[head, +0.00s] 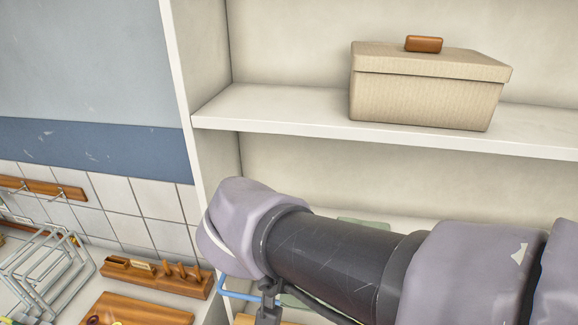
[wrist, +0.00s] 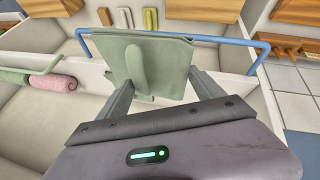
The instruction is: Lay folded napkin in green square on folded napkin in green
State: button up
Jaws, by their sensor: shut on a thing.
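A folded green napkin (wrist: 168,62) is between the fingers of my gripper (wrist: 160,84) in the wrist view. It looks like a flat, roughly square panel with a raised ridge on its near face. My gripper is shut on it. In the head view my arm covers most of the gripper, and only a dark part of it shows low in the picture. Pale green patches (head: 362,222) show behind the arm there; I cannot tell whether they are the held napkin or another one. A second folded green napkin cannot be made out for certain.
A blue rail (wrist: 258,48) runs close behind the held napkin. A pink roll (wrist: 55,86) lies at the left beside a green bar. A lidded beige box (head: 425,90) stands on the upper shelf (head: 270,110). A wire rack (head: 45,265) and a wooden holder (head: 160,278) stand at the left.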

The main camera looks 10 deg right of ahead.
jog(key=s+d+f, duration=0.2)
jog(key=s+d, duration=0.3)
jog(key=s, duration=0.5)
jog(key=shift+h, duration=0.3)
jog(key=w+d, duration=0.2)
jog(key=w, duration=0.4)
jog(key=w+d+b, duration=0.1)
jog(key=w+d, duration=0.2)
jog(key=w, duration=0.3)
jog(key=w+d+b, duration=0.1)
jog(key=w+d, duration=0.2)
jog(key=w, duration=0.4)
jog(key=w+f+b, duration=0.1)
jog(key=w+d+f+b, duration=0.1)
jog(key=shift+w+d+f, duration=0.1)
jog(key=shift+w+f, duration=0.05)
jog(key=shift+w, duration=0.15)
jog(key=shift+f, duration=0.1)
